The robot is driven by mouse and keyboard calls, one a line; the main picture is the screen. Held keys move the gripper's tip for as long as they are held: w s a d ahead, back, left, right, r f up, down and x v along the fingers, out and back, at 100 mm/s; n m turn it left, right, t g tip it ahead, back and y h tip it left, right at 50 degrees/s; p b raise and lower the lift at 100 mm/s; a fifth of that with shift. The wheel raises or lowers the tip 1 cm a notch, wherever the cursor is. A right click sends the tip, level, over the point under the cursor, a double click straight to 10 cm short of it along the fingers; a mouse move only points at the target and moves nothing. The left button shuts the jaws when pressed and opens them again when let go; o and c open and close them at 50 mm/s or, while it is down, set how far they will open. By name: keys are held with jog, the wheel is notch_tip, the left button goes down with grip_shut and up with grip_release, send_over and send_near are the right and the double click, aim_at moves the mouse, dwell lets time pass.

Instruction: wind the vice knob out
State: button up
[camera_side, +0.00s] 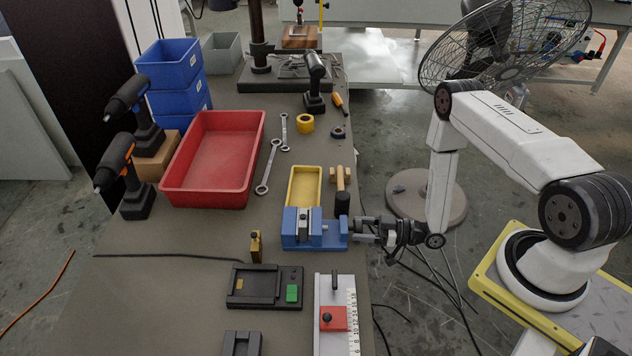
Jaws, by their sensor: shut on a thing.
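The blue vice (304,236) stands near the right edge of the table, with grey jaws on its top. Its knob side faces right, towards my arm. My gripper (354,228) reaches in level from the right and is shut on the vice knob at that side. The fingers hide most of the knob, so its turn and how far it stands out cannot be told.
A yellow tray (291,187) lies just behind the vice, with a black-headed mallet (342,202) to its right. A brass piece (256,246) stands to the left. In front are a black fixture (237,300) and a ruler stop with a red block (333,318).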

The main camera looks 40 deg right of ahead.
jog(key=shift+n, duration=0.5)
jog(key=n, duration=0.2)
jog(key=shift+d+n, duration=0.1)
jog(key=shift+n, duration=0.2)
jog(key=n, duration=0.4)
jog(key=shift+y, duration=0.3)
jog(key=shift+n, duration=0.3)
jog(key=o, duration=1.2)
jog(key=shift+v, duration=3.95)
jog(key=shift+f, duration=0.15)
